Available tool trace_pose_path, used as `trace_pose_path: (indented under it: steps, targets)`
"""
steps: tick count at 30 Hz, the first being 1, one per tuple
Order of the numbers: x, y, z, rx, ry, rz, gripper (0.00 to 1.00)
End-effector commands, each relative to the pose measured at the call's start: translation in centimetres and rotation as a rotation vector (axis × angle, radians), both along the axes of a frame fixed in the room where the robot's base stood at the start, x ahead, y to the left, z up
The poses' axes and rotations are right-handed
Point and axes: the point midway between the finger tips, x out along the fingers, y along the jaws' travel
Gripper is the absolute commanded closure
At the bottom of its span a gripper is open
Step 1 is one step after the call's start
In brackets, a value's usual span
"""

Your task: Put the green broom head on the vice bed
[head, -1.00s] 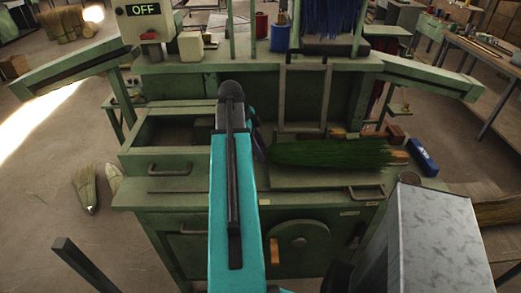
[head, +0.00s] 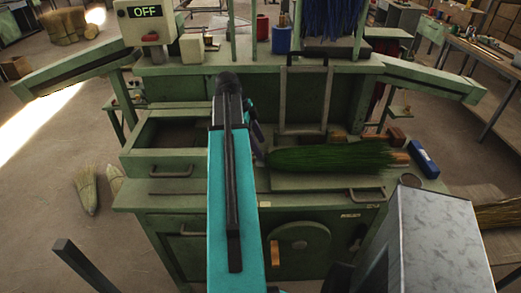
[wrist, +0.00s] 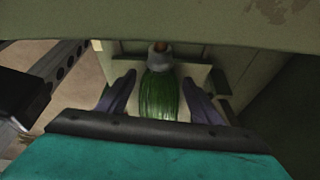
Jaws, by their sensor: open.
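The green broom head (head: 335,155) lies on its side across the right half of the green bench in the head view, its bristles running left to right. In the wrist view the green broom head (wrist: 158,98) shows bristles and a grey collar with a brown stub at the top. My gripper (wrist: 159,80) is open, with one dark finger on each side of the bristles and small gaps beside them. In the head view my arm hides most of the gripper. A flat green plate, seemingly the vice bed (head: 315,184), lies under the broom head; whether they touch is unclear.
An upright metal frame (head: 282,98) with a black handle stands behind the broom head. A blue box (head: 424,158) and small wooden blocks (head: 396,136) lie to the right. An open drawer-like tray (head: 160,133) is at left. Tan brooms (head: 87,190) lie on the floor.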

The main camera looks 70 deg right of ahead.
Motion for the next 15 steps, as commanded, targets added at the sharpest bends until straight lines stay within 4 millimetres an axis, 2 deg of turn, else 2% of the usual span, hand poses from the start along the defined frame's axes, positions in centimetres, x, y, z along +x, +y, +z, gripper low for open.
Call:
trace_pose_path:
  steps: [15]
  targets:
    - [2.2,0.5,5.5,-0.001,0.000,-0.001,0.40]
